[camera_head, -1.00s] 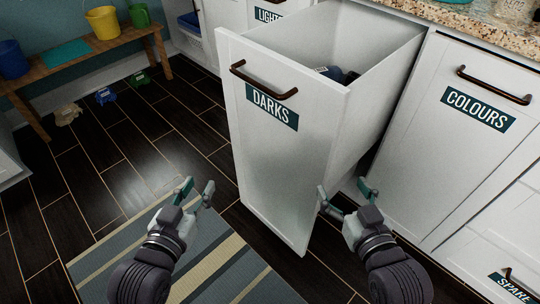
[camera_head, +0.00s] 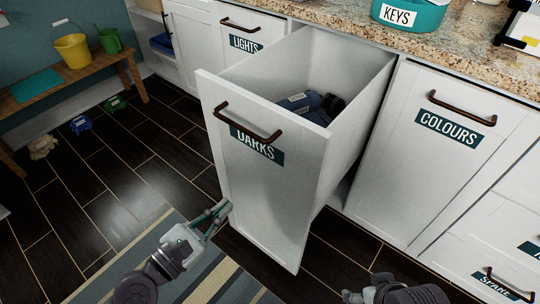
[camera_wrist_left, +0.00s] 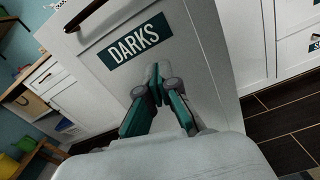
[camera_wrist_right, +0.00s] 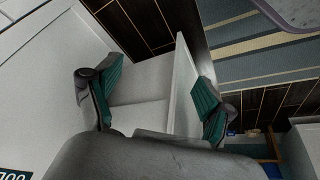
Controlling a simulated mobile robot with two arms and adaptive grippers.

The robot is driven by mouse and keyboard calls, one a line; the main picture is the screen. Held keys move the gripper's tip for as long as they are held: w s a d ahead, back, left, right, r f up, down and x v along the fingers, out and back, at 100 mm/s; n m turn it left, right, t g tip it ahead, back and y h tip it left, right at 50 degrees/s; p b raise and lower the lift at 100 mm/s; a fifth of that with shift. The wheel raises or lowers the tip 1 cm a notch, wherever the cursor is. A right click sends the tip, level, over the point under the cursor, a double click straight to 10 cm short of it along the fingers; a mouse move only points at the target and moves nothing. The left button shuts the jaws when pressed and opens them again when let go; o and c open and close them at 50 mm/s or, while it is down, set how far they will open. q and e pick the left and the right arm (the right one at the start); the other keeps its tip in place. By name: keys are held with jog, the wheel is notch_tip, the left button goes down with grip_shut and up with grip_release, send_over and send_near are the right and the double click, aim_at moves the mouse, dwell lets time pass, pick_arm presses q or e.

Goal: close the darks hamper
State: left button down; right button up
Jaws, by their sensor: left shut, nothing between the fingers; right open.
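The darks hamper (camera_head: 262,190) is a white pull-out drawer front with a "DARKS" label and a dark bar handle (camera_head: 247,124). It stands pulled out from the cabinet, with dark blue clothes (camera_head: 312,104) inside. My left gripper (camera_head: 222,210) is shut and empty, low in front of the hamper's left edge. In the left wrist view its fingertips (camera_wrist_left: 157,82) point at the front panel just below the label; I cannot tell whether they touch. My right gripper shows only partly at the bottom of the head view. In the right wrist view it is open (camera_wrist_right: 155,92), with the white panel edge between its fingers' directions.
The closed colours front (camera_head: 425,150) is to the right and the lights front (camera_head: 243,42) behind left. A granite counter (camera_head: 340,32) holds a teal keys tray (camera_head: 412,14). A striped rug (camera_head: 150,265) lies on the dark floor, with a bench (camera_head: 70,85) at left.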

pick_arm(q)
jog(key=n, duration=0.2)
jog(key=p, duration=0.2)
send_near(271, 160)
jog(key=shift+n, duration=0.3)
jog(key=x, duration=0.6)
jog(key=shift+w+d+f, duration=0.1)
jog(key=shift+w, duration=0.05)
jog(key=shift+w+d, duration=0.3)
jog(key=shift+w, duration=0.1)
pick_arm(e)
notch_tip(271, 160, down, 7)
jog(key=g, duration=0.1)
jog(key=shift+f, duration=0.15)
jog(key=shift+w, duration=0.1)
